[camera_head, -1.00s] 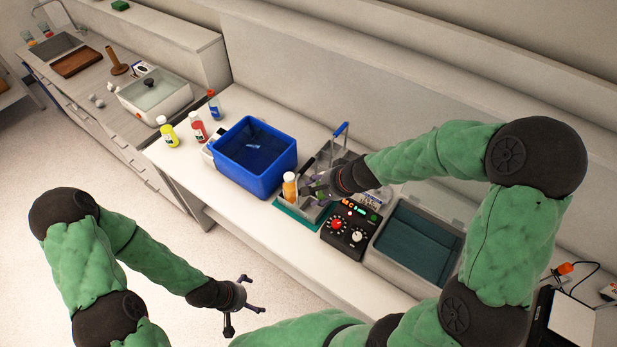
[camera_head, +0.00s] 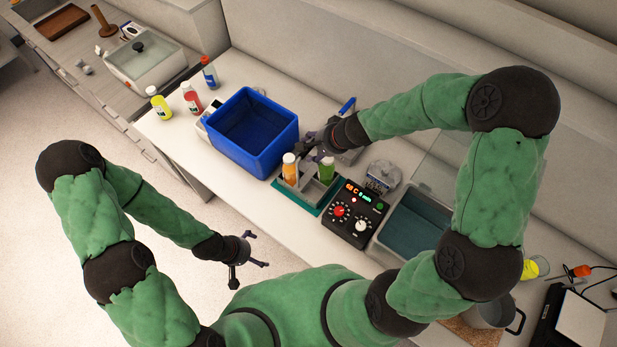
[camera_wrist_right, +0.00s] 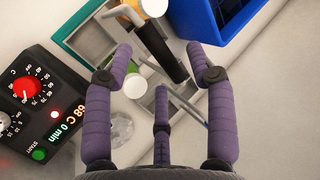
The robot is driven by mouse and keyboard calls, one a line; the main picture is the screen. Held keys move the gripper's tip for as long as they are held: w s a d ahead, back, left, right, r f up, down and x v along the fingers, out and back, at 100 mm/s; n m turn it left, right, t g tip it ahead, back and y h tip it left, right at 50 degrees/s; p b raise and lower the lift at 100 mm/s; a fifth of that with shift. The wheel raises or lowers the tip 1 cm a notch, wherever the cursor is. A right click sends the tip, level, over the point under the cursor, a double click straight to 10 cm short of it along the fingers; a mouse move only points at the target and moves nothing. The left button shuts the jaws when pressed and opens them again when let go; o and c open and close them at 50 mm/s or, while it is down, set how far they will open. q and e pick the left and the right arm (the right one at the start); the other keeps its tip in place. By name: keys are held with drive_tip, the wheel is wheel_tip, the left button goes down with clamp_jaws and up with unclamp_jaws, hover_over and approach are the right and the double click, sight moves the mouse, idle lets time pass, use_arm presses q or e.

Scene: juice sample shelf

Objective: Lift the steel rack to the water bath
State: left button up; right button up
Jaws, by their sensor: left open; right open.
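The grey steel rack (camera_head: 309,193) stands on a teal mat, holding an orange bottle (camera_head: 290,171) and a green bottle (camera_head: 326,171), both white-capped. In the right wrist view its black handle grip (camera_wrist_right: 163,52) lies between the spread fingers of my right gripper (camera_wrist_right: 163,62). In the head view my right gripper (camera_head: 316,143) is open just behind the bottles, partly hiding the rack's handle. I cannot tell whether it touches the grip. The water bath (camera_head: 412,228), with teal water, stands to the rack's right. My left gripper (camera_head: 250,262) is open and empty, off the bench's front edge.
A blue bin (camera_head: 254,133) is left of the rack. A grey holder with a blue handle (camera_head: 347,106) stands behind. Yellow, red and blue bottles stand at the bench's left end.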

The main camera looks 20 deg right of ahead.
sight(310, 149)
drive_tip(key=x, duration=0.2)
drive_tip(key=b+x, duration=0.1)
drive_tip(key=shift+w+f, duration=0.1)
drive_tip(key=shift+f, duration=0.35)
drive_tip(key=shift+w+f, duration=0.35)
drive_tip(key=shift+f, duration=0.05)
drive_tip(key=shift+s+a+r, duration=0.1)
drive_tip(key=shift+s, duration=0.05)
clamp_jaws()
drive_tip(key=shift+r, duration=0.1)
